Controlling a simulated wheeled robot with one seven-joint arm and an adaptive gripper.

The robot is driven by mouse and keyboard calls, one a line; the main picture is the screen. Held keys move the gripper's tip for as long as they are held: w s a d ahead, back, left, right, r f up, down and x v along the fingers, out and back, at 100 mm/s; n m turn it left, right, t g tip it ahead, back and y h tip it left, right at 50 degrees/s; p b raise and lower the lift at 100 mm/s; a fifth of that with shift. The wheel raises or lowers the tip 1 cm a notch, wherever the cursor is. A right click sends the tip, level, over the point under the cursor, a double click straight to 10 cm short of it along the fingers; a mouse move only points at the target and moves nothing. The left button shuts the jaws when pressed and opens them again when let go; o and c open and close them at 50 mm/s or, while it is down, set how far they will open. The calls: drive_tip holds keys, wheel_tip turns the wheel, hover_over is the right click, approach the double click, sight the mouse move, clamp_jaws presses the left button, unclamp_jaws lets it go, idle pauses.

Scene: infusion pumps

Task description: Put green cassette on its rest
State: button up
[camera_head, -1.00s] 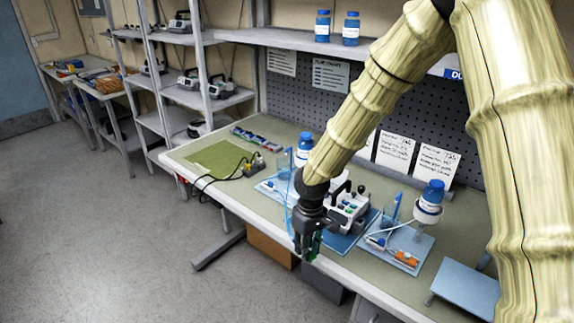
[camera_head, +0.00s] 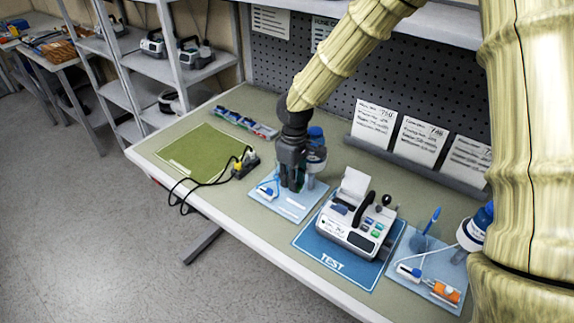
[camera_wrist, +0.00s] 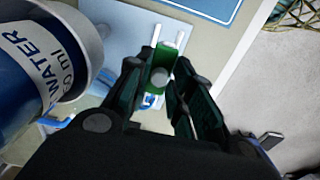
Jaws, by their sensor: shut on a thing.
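My gripper (camera_head: 291,182) points down over the left light-blue mat (camera_head: 297,208), just in front of a blue-capped water bottle (camera_head: 315,155). In the wrist view my gripper (camera_wrist: 170,92) is shut on the green cassette (camera_wrist: 161,62), which sticks out past the fingertips. In the head view the cassette is mostly hidden by the fingers. Pale upright parts show around the cassette in the wrist view, perhaps its rest; I cannot tell whether the cassette touches them. The water bottle (camera_wrist: 38,65) is large and close at the left there.
A white pump (camera_head: 350,222) stands on the blue TEST mat (camera_head: 308,246) to the right. Another light-blue mat (camera_head: 408,262) holds an orange-ended item. A black cable (camera_head: 190,180) and green mat (camera_head: 190,157) lie left.

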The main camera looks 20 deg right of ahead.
drive_tip(key=shift+s+a+f+b, duration=0.1)
drive_tip(key=shift+s+b, duration=0.5)
drive_tip(key=shift+s, duration=0.3)
drive_tip(key=shift+f+b, duration=0.3)
drive_tip(key=shift+w+f+b, duration=0.3)
drive_tip(key=shift+w+f, duration=0.1)
drive_tip(key=shift+f, duration=0.2)
drive_tip(key=shift+w+f+b, duration=0.25)
drive_tip(key=shift+w+f, duration=0.1)
drive_tip(key=shift+f, duration=0.25)
drive_tip(key=shift+f+b, duration=0.3)
drive_tip(key=shift+s+f, duration=0.2)
drive_tip(key=shift+s, duration=0.25)
drive_tip(key=shift+w+f+b, duration=0.25)
drive_tip(key=shift+f+b, duration=0.15)
drive_tip(key=shift+f, duration=0.65)
drive_tip(key=shift+s+f, duration=0.15)
drive_tip(key=shift+f, duration=0.05)
drive_tip(key=shift+p, duration=0.5)
